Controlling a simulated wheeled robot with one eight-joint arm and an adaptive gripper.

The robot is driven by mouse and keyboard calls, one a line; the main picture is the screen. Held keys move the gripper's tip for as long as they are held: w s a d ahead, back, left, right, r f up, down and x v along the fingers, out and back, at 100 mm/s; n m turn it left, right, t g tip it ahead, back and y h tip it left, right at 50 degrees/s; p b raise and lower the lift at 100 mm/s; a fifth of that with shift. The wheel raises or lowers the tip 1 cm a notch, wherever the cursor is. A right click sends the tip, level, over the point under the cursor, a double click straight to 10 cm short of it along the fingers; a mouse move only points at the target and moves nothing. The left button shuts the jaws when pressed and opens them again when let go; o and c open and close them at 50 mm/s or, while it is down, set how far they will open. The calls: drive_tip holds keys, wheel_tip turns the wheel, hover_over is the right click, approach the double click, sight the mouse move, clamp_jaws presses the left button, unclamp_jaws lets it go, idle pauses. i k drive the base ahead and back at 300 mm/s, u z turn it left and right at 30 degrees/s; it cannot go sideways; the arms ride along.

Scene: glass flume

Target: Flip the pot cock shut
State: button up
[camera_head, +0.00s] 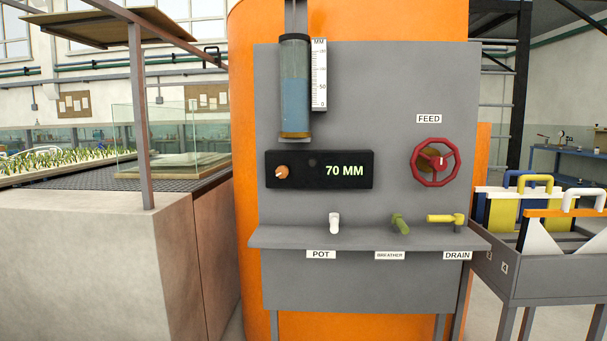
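The pot cock is the white lever (334,222) above the POT label (321,254) on the grey panel's ledge. It points roughly toward me and stands nearly upright in the picture. Next to it are a green cock (400,224) over the BREATHER label, also angled toward me, and a yellow cock (444,218) over the DRAIN label, its handle lying sideways to the left. My gripper is not in view.
The grey panel (285,225) bears a red FEED handwheel (435,162), a black display (320,170) reading 70 MM and a blue-filled tube (295,95). A concrete flume block (80,260) stands left. A rack (545,262) of handled plates stands right.

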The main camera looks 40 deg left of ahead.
sight(334, 218)
drive_tip(key=u, duration=1.45)
